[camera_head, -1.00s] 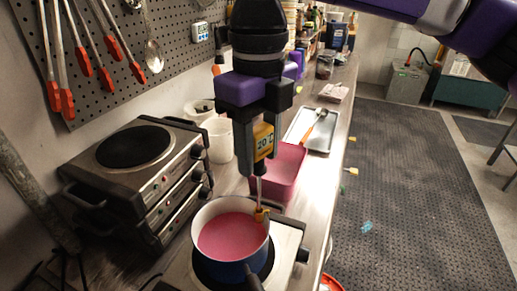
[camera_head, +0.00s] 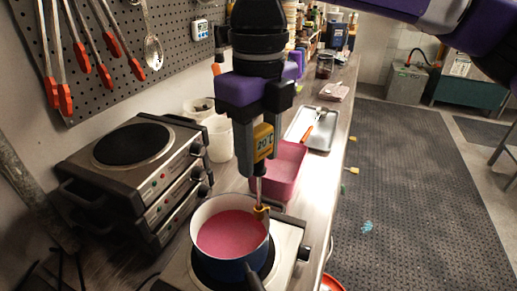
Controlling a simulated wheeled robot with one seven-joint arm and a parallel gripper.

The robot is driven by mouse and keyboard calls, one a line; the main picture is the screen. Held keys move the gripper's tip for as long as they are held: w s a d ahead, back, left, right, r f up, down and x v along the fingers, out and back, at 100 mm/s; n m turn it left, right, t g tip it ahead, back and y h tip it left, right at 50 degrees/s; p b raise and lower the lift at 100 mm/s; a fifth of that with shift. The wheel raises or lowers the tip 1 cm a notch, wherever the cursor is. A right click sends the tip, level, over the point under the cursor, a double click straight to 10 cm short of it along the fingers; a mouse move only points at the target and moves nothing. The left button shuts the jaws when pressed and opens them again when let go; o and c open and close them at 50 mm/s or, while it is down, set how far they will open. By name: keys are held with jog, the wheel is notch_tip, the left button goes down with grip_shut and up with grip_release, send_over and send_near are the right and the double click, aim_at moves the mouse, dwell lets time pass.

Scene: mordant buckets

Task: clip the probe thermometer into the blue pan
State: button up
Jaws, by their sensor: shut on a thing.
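My gripper (camera_head: 263,140) is shut on the probe thermometer (camera_head: 264,141), whose yellow body shows a display reading about 20°C. The thermometer is upright, its thin metal stem pointing down at the right rim of the blue pan. A yellow clip (camera_head: 261,212) sits low on the stem at that rim; I cannot tell whether it grips the rim. The blue pan (camera_head: 228,268) has a white inside and holds pink liquid (camera_head: 232,234). It stands on a hot plate (camera_head: 286,250), with its dark handle toward the front. The stem's tip is hidden.
Stacked hot plates (camera_head: 135,175) stand left of the pan. A pink tub (camera_head: 290,160) is close behind the thermometer, with a white container (camera_head: 218,140) beside it and a metal tray (camera_head: 318,130) farther back. Tongs and a ladle hang on the pegboard (camera_head: 105,30).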

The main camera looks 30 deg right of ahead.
jog(key=shift+f+b, duration=3.75)
jog(key=shift+b, duration=0.1)
dwell(2.3)
jog(key=shift+f+b, duration=0.35)
jog(key=shift+f, duration=0.2)
jog(key=o, duration=1.5)
jog(key=shift+c, duration=0.2)
jog(key=shift+r, duration=3.95)
